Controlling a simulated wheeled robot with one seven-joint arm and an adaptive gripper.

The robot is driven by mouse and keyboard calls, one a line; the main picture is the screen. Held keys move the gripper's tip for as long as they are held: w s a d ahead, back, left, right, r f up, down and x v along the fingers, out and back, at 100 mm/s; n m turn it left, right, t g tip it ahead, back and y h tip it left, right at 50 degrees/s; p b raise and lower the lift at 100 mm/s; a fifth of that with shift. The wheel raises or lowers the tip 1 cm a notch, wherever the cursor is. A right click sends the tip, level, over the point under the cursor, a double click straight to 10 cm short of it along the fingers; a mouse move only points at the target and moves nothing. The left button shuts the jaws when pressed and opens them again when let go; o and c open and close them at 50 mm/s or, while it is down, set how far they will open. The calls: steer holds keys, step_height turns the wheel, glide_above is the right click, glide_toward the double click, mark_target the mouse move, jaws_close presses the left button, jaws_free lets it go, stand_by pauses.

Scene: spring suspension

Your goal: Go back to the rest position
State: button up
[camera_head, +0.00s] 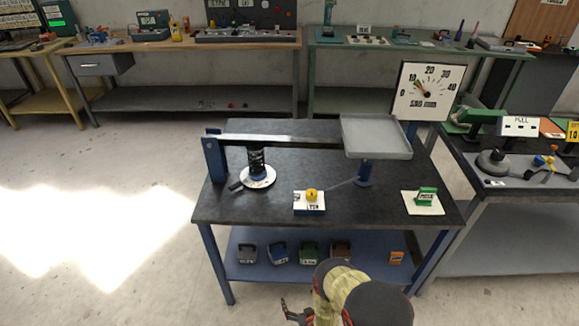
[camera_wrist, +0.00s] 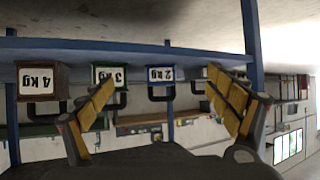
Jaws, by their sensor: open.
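My gripper (camera_wrist: 160,78) is open and empty in the wrist view, its two yellow-padded fingers spread wide. In the head view, part of it (camera_head: 296,312) shows at the bottom edge, in front of the table, beside my yellow arm. The wrist picture is upside down. Beyond the fingers it shows the weights marked 4 kg (camera_wrist: 40,80), 3 kg (camera_wrist: 110,74) and 2 kg (camera_wrist: 160,74) on the lower shelf, apart from the fingers. On the table top (camera_head: 240,205) stand a dark spring (camera_head: 257,160), a lever beam (camera_head: 290,140) and an empty grey tray (camera_head: 376,137).
Several weights (camera_head: 278,252) and an orange box (camera_head: 396,258) sit on the blue lower shelf (camera_head: 238,273). A dial (camera_head: 428,92) stands behind the tray. A yellow-knobbed block (camera_head: 310,204) and a green-handled piece (camera_head: 425,199) are on the table. Open floor (camera_head: 110,230) lies left.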

steer(key=s+d+f+g+h, duration=0.2)
steer(key=s+d+f+g, duration=0.15)
steer(key=s, duration=0.25)
steer(key=s+d+f+g+h, duration=0.1)
steer(key=s+d+f+g, duration=0.1)
steer(key=s+g, duration=0.4)
steer(key=s+d+r+m+g+h, duration=0.1)
steer(key=d+r+g, duration=0.1)
steer(key=r, duration=1.6)
steer(key=d+r+m+g+h, duration=0.1)
steer(key=d+r+g, duration=0.1)
steer(key=r, duration=1.6)
steer(key=s+d+r+t, duration=0.2)
steer(key=s+r, duration=0.2)
steer(key=r, duration=1)
steer(key=s+d+r+m+t+p, duration=0.1)
steer(key=s+r+t, duration=0.2)
steer(key=r, duration=1.1)
steer(key=s+d+r+m+t+p, duration=0.1)
steer(key=s+r, duration=0.5)
steer(key=r, duration=0.7)
steer(key=shift+s+d+r+t+y, duration=0.3)
steer(key=shift+s+d+r+t, duration=0.1)
steer(key=shift+d+t, duration=0.45)
